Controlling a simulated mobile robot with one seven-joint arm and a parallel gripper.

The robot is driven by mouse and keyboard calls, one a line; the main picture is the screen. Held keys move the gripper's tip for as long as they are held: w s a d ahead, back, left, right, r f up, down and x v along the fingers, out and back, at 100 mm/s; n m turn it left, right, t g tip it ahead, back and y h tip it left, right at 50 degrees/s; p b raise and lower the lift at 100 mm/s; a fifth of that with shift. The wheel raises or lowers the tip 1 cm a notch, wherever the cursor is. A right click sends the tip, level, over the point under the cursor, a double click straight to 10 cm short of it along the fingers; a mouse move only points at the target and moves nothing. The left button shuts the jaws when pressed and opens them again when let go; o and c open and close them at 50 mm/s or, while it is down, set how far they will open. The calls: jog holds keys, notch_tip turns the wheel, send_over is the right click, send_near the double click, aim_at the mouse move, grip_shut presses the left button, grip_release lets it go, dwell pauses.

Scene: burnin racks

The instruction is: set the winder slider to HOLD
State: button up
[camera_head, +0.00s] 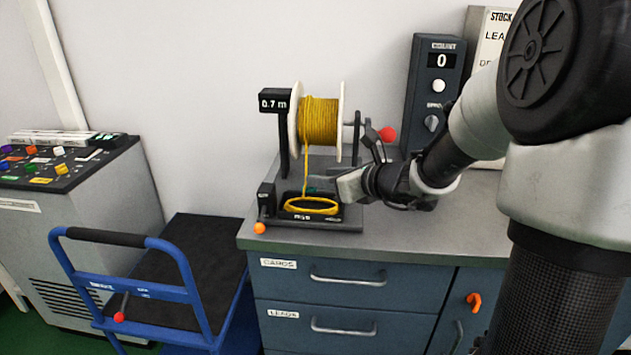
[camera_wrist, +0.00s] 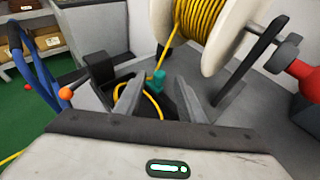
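The winder (camera_head: 285,218) stands on the counter with a spool of yellow cable (camera_head: 320,120) and a display reading 0.7 m. A loop of yellow cable lies in its front tray. A small teal knob (camera_wrist: 158,78), possibly the slider, stands upright behind the tray; it shows faintly in the head view (camera_head: 313,190). My gripper (camera_head: 340,188) is at the winder's right side, pointing left. In the wrist view its two fingers (camera_wrist: 159,90) are apart, with the teal knob appearing between their tips; contact cannot be told. The slider's markings are not readable.
The winder's crank has a red knob (camera_head: 387,134) just above my gripper. An orange ball (camera_head: 259,228) sits at its front left corner. A counter box reading 0 (camera_head: 433,85) stands behind right. A blue trolley (camera_head: 185,270) is at lower left.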

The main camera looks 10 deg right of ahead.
aim_at(318, 194)
jog(key=shift+x, duration=1.7)
grip_shut()
